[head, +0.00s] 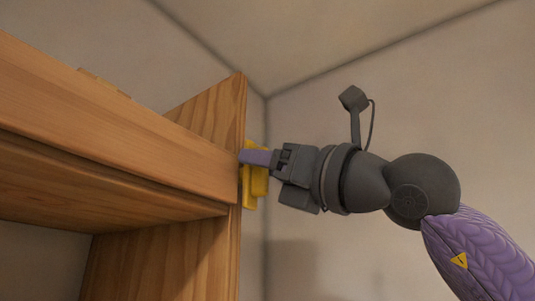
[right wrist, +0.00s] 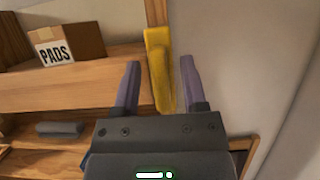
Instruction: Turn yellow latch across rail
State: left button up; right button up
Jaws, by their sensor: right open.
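The yellow latch (right wrist: 159,72) stands upright on the side edge of the wooden shelf unit, seen in the right wrist view. In the head view the yellow latch (head: 257,182) sits on the right face of the wooden upright, partly hidden behind my right gripper's fingers. My right gripper (head: 250,157) is open with purple fingers. In the right wrist view its fingertips (right wrist: 162,63) lie on either side of the latch, with a gap visible on both sides. I cannot tell which part is the rail. My left gripper is in neither view.
The wooden shelf (head: 110,120) fills the left of the head view. A cardboard box marked PADS (right wrist: 65,44) stands on a shelf board, and a grey roll-like object (right wrist: 59,129) lies lower. The plain wall (head: 440,90) is at the right, with free room before it.

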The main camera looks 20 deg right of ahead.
jog(key=shift+c, duration=0.2)
grip_shut()
